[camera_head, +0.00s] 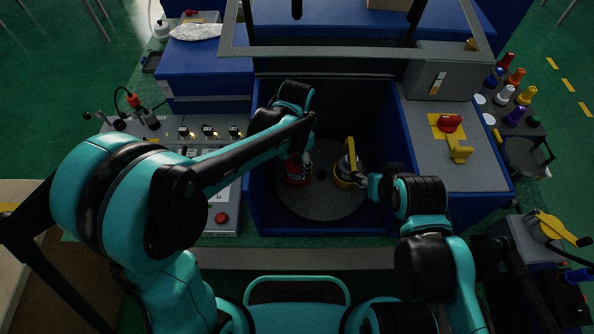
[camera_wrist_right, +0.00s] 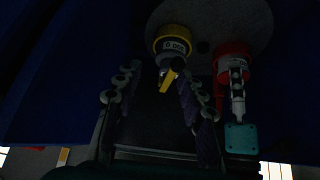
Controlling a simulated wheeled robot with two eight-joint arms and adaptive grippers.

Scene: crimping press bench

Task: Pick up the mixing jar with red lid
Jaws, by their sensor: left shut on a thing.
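The mixing jar with red lid (camera_head: 293,176) stands on the grey round plate in the blue press bay, left of centre. My left gripper (camera_head: 302,160) reaches down from the left and is shut on this jar; the arm hides part of it. The red jar also shows in the right wrist view (camera_wrist_right: 232,62), with my left gripper's fingers at it. A second jar with a yellow lid and handle (camera_head: 348,168) stands to its right. My right gripper (camera_wrist_right: 156,72) is open, its fingers apart on either side of the yellow handle, with no clear grip on it.
The round plate (camera_head: 325,208) lies between the blue bay walls. A grey frame (camera_head: 350,52) spans above the bay. A control panel with a red button (camera_head: 221,217) is at left; a red switch (camera_head: 449,123) is at right. Several coloured bottles (camera_head: 515,77) stand at far right.

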